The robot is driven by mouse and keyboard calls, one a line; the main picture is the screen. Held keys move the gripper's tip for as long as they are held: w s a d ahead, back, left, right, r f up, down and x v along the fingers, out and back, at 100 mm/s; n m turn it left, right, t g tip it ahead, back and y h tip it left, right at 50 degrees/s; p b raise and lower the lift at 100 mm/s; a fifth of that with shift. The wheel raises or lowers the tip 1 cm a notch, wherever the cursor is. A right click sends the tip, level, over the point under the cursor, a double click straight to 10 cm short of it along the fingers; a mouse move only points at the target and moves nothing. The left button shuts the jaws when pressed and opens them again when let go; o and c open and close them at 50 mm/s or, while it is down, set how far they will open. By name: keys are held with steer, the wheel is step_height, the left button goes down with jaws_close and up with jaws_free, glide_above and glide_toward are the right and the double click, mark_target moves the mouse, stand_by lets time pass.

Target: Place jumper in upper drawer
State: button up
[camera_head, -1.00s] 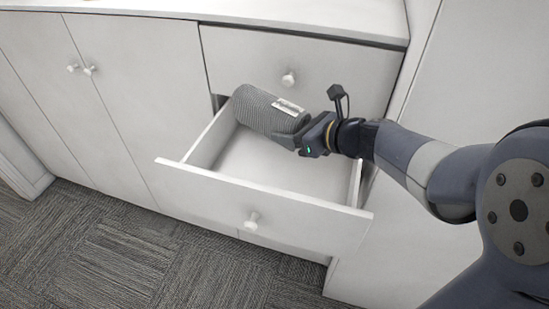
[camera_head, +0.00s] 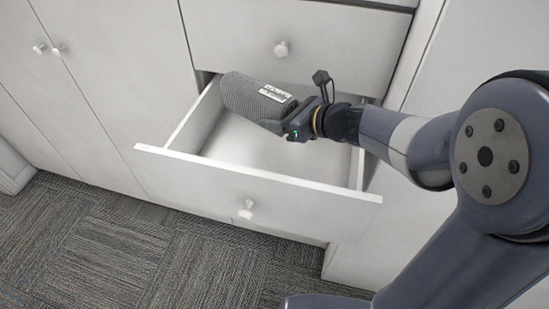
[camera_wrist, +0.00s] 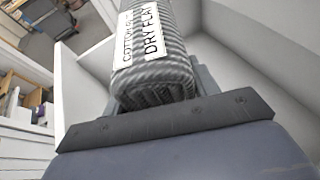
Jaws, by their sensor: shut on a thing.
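The jumper is a grey ribbed roll (camera_head: 246,98) with a white label. My gripper (camera_head: 280,122) is shut on its right end and holds it over the left and back part of an open drawer (camera_head: 260,178). In the wrist view the jumper (camera_wrist: 155,72) points away from me, and its label reads "DRY FLAT". The open drawer looks empty where its floor shows. Above it is a closed drawer (camera_head: 330,42) with a round knob. I cannot tell whether the jumper touches the open drawer.
A cabinet with two knobbed doors (camera_head: 95,90) stands at the left, shut. A plain white panel (camera_head: 470,50) is at the right. Dark grey carpet (camera_head: 150,250) is clear in front. Shelves with items (camera_wrist: 35,98) show at the wrist view's left.

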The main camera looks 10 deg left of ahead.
step_height(320, 180, down, 10)
steer(key=b, duration=0.1)
stand_by(0.4)
steer(key=shift+f+b, duration=0.35)
steer(key=shift+b, duration=0.2)
steer(key=shift+f+b, duration=0.25)
steer(key=shift+b, duration=0.05)
steer(key=o, duration=1.2)
steer(key=shift+r, duration=0.15)
